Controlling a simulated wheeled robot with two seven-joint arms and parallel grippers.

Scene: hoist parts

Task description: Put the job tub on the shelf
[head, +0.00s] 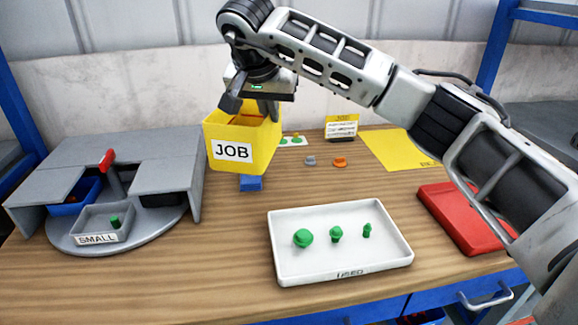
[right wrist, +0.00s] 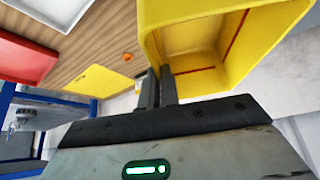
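The job tub (head: 248,160) is a yellow open box with a white "JOB" label. It is raised at the back of the table, slightly tilted, with a small blue block (head: 250,184) showing below it. My right gripper (head: 252,106) is over its rim. In the right wrist view the two fingers (right wrist: 160,90) are close together at the tub's wall (right wrist: 185,84), one on each side, and the inside looks empty. Grey boards between blue posts (head: 500,45) stand at the right edge; which one is the task's shelf I cannot tell. My left gripper is not in view.
A white tray (head: 290,268) with green parts is at the front middle. A red tray (head: 450,215) and yellow sheet (head: 385,150) lie right. A grey covered turntable (head: 150,228) with a "SMALL" bin stands left. A card holder (head: 341,127) stands behind.

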